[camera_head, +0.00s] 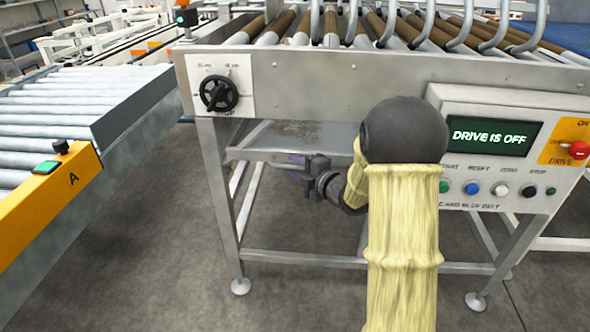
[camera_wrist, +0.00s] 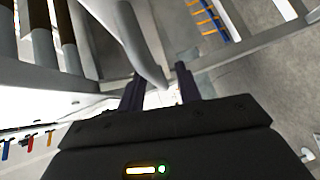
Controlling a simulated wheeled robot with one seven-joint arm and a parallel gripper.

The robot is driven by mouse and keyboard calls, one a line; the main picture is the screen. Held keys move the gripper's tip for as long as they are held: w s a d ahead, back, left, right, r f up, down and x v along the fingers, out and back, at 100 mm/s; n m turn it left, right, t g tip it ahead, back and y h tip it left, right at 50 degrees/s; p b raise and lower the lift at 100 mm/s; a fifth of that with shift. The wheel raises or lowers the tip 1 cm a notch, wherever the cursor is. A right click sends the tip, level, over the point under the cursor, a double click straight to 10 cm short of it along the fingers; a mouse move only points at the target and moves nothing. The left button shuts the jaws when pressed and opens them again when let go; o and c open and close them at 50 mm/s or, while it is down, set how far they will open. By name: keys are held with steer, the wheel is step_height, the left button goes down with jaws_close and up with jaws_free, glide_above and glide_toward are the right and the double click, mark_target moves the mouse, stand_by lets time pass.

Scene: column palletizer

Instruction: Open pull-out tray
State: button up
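The pull-out tray (camera_head: 312,133) is a grey metal sheet under the roller conveyor frame, with a front rail (camera_head: 250,155) along its near edge. My gripper (camera_head: 297,167) is low at this front rail, under the machine, partly hidden by my own arm. In the wrist view my gripper (camera_wrist: 160,86) has its two dark fingers apart, with a gap between them. A grey rounded bar (camera_wrist: 143,45) runs down to the space between the fingertips. I cannot tell whether the fingers touch it.
A control box (camera_head: 490,135) reading "DRIVE IS OFF" hangs at the right, with several buttons below its display. A black hand wheel (camera_head: 218,93) is at the left of the frame. A roller conveyor (camera_head: 60,125) stands at the left. The floor (camera_head: 175,260) in front is clear.

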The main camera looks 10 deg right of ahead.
steer(key=shift+w+a, duration=0.25)
steer(key=shift+w, duration=0.15)
jaws_close()
